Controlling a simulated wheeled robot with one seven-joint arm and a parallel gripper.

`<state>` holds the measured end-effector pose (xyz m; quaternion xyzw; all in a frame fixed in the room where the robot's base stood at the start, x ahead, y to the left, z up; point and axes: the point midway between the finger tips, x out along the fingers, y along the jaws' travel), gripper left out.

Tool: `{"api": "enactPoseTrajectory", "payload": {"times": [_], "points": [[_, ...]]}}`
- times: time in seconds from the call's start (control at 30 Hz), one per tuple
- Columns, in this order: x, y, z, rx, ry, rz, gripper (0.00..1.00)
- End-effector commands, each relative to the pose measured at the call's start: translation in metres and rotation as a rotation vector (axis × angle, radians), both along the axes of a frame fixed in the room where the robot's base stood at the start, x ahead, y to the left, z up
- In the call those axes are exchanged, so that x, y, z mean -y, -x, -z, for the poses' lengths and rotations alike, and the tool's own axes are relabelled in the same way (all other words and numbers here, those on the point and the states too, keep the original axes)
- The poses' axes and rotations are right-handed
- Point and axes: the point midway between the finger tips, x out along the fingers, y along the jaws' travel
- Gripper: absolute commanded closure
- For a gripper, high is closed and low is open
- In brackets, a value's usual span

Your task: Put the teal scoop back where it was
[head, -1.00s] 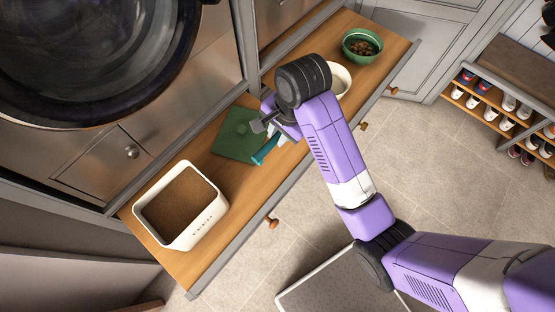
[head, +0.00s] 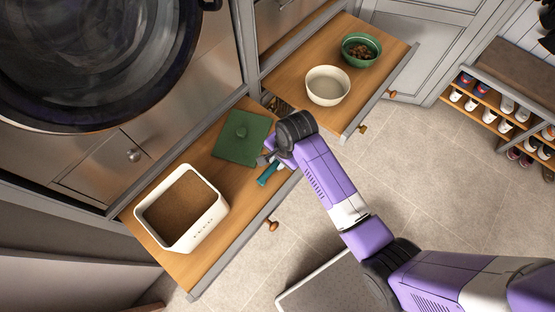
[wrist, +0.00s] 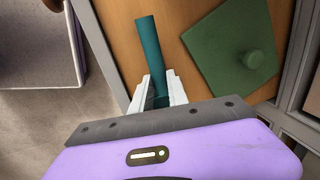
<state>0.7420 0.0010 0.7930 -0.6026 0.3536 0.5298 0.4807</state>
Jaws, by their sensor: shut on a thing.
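The teal scoop (head: 268,174) is in my gripper (wrist: 158,92). In the wrist view its teal handle (wrist: 150,50) sticks out beyond the white fingers, which are shut on it. The rest of the scoop is hidden behind my gripper's body. In the head view my gripper is over the front edge of the left wooden drawer, right of the green lid. I cannot tell how high above the drawer floor the scoop is. The white bin (head: 182,208), filled with brown kibble (head: 180,207), stands open at the drawer's left end.
The green lid (head: 243,137) with a knob lies flat in the drawer (head: 213,262); it also shows in the wrist view (wrist: 232,52). The right drawer holds a cream bowl (head: 327,86) and a green bowl (head: 361,49) with kibble. A shoe rack (head: 500,108) stands far right.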

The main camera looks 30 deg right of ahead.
Motion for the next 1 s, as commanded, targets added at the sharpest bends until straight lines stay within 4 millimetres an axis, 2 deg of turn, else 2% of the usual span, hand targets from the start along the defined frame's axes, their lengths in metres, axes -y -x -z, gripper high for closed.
{"api": "enactPoseTrajectory", "payload": {"times": [0.3,0.33,0.4,0.43,0.77,0.87,1.0], "points": [[0.000,0.000,0.003,0.000,0.000,0.000,1.00],[0.000,0.000,0.002,0.000,0.000,0.000,0.74],[0.000,0.000,0.002,0.000,0.000,0.000,0.61],[0.000,0.000,0.002,0.000,0.000,0.000,0.58],[0.000,0.000,0.000,0.001,0.000,0.000,0.58],[0.000,0.000,-0.007,0.003,0.000,0.000,0.58],[0.002,0.004,-0.029,0.004,0.000,-0.001,0.58]]}}
